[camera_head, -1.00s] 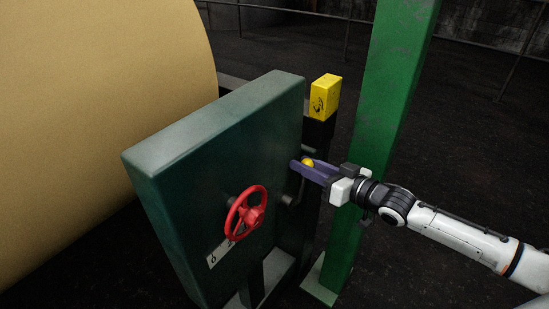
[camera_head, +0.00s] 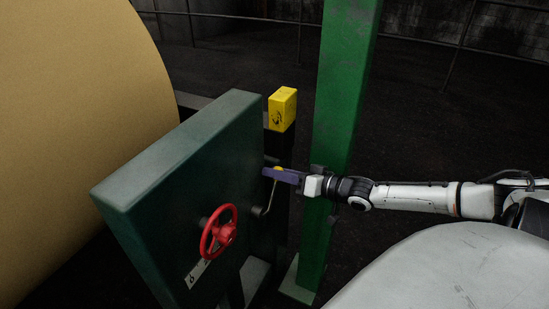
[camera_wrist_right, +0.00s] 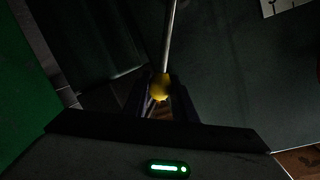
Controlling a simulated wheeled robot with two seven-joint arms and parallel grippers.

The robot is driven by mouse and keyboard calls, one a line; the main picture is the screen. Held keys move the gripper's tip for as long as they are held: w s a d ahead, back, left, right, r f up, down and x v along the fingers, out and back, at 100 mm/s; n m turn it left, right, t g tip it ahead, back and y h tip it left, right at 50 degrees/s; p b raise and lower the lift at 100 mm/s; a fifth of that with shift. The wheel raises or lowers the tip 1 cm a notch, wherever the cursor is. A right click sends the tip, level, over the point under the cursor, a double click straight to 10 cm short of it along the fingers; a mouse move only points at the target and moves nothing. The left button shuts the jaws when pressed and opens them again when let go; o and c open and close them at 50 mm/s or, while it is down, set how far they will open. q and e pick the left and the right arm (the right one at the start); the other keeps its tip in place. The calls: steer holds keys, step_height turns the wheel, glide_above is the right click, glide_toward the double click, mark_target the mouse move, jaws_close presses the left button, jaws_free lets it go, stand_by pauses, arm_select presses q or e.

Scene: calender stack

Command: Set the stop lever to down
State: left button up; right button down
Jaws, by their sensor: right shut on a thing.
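The stop lever is a thin metal rod (camera_head: 269,195) with a yellow knob (camera_head: 278,169), at the right edge of the dark green panel (camera_head: 185,170). Its rod rises from a low pivot to the knob, so the lever points up, leaning slightly right. My right gripper (camera_head: 276,173) comes in from the right and is shut on the yellow knob. In the right wrist view the knob (camera_wrist_right: 160,87) sits between the dark fingers, with the rod (camera_wrist_right: 170,35) running away from it. The fingers partly hide the knob in the head view. My left gripper is not in view.
A red handwheel (camera_head: 218,232) sits on the panel left of the lever, above a white label (camera_head: 197,274). A yellow box (camera_head: 283,108) tops a dark post behind the gripper. A green column (camera_head: 343,100) stands close behind my right wrist. A large tan roll (camera_head: 75,120) fills the left.

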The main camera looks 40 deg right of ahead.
steer(key=shift+d, duration=0.15)
steer(key=c, duration=1.5)
jaws_free()
steer(key=shift+f, duration=0.1)
steer(key=shift+o, duration=0.2)
steer(key=shift+s, duration=0.45)
steer(key=p+v, duration=0.4)
steer(key=v, duration=0.5)
steer(key=shift+s+d, duration=0.1)
steer(key=shift+s, duration=0.05)
